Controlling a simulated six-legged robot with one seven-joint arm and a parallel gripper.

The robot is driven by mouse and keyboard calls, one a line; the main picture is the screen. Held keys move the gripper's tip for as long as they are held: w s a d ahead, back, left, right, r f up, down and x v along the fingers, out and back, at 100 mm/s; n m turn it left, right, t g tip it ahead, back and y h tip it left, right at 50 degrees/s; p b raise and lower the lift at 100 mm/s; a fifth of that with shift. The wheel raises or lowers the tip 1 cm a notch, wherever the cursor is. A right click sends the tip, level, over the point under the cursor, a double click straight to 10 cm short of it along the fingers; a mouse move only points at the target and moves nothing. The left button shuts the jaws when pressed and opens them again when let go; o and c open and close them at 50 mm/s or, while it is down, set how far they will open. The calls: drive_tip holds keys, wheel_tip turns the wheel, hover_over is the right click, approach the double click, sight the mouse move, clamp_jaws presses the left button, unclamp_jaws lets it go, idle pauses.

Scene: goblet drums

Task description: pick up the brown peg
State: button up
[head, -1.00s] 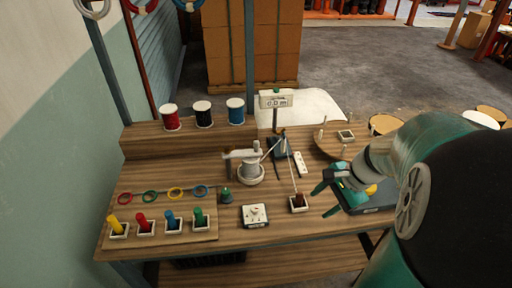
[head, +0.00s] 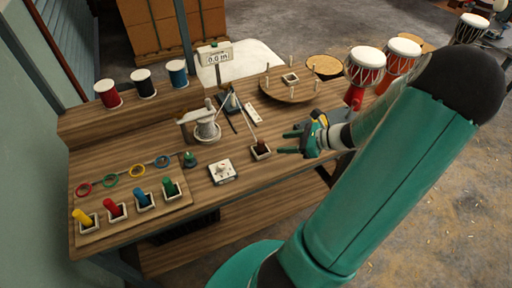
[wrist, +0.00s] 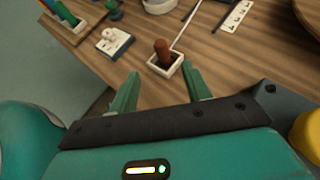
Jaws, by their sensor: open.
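The brown peg (wrist: 162,49) stands upright in a small white-rimmed square holder (wrist: 178,66) near the front edge of the table. In the head view the brown peg (head: 261,147) is small and dark, in its holder just left of my gripper. My gripper (head: 285,142) is open and empty, to the right of the peg, its fingers pointing left toward it. In the wrist view the two green fingertips of my gripper (wrist: 161,72) stand apart, with the peg and holder beyond them, roughly between them. The fingers do not appear to touch the peg.
A white square box with a dial (head: 222,171) stands left of the peg. Yellow, red, blue and green pegs stand in holders on a board (head: 165,212) at the left. A thin rod (head: 249,126) slants down near the peg's holder. A round wooden board (head: 289,95) lies behind.

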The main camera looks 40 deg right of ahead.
sight(261, 144)
drive_tip(key=x, duration=0.5)
drive_tip(key=shift+d+f, duration=0.1)
drive_tip(key=shift+d, duration=0.05)
drive_tip(key=x, duration=0.5)
drive_tip(key=shift+w, duration=0.3)
drive_tip(key=c, duration=1)
drive_tip(key=shift+r, duration=0.2)
clamp_jaws()
